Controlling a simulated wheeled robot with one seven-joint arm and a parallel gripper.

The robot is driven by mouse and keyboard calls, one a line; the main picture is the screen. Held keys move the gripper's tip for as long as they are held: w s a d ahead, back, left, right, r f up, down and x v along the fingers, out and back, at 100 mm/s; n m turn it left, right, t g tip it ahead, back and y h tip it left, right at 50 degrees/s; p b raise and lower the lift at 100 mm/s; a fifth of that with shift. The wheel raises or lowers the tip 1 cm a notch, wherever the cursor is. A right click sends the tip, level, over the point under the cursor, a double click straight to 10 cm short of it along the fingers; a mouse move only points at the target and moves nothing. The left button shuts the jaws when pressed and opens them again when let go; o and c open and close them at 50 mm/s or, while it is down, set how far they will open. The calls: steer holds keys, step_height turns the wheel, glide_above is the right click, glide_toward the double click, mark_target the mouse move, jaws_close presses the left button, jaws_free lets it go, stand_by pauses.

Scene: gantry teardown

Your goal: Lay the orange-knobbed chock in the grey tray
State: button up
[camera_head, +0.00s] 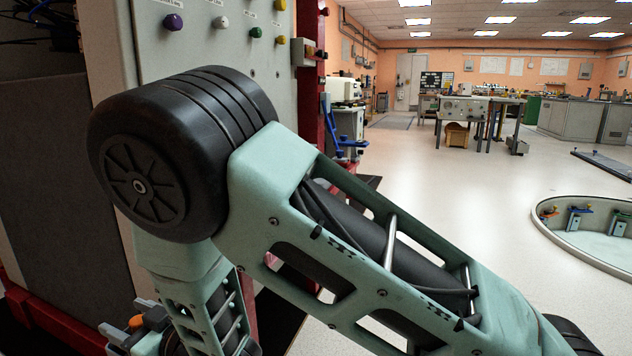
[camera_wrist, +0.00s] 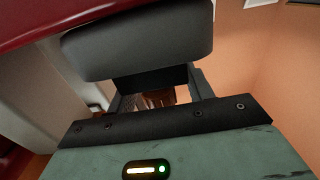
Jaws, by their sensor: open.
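My gripper (camera_wrist: 160,92) shows in the wrist view as open dark jaws beyond a black plate. A dark grey rounded block (camera_wrist: 140,45) lies across the top of the jaws; I cannot tell what it is or whether they touch it. In the head view, a small orange knob-like part (camera_head: 136,322) shows at the lower left beside my arm. I cannot tell whether it belongs to the chock. A low, grey-rimmed round tray-like shape (camera_head: 565,248) lies at the right edge, with several small blue, orange and yellow-topped pieces inside. I cannot tell whether it is the task's tray.
A grey cabinet panel (camera_head: 208,50) with coloured knobs stands at the left, beside a red post (camera_head: 310,100). My arm hides much of the foreground. The pale floor (camera_head: 455,190) is open at the middle right. Workbenches (camera_head: 480,110) stand farther back.

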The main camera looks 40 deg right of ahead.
jaws_close()
steer(key=shift+r+p, duration=2.2)
steer(key=shift+r, duration=0.85)
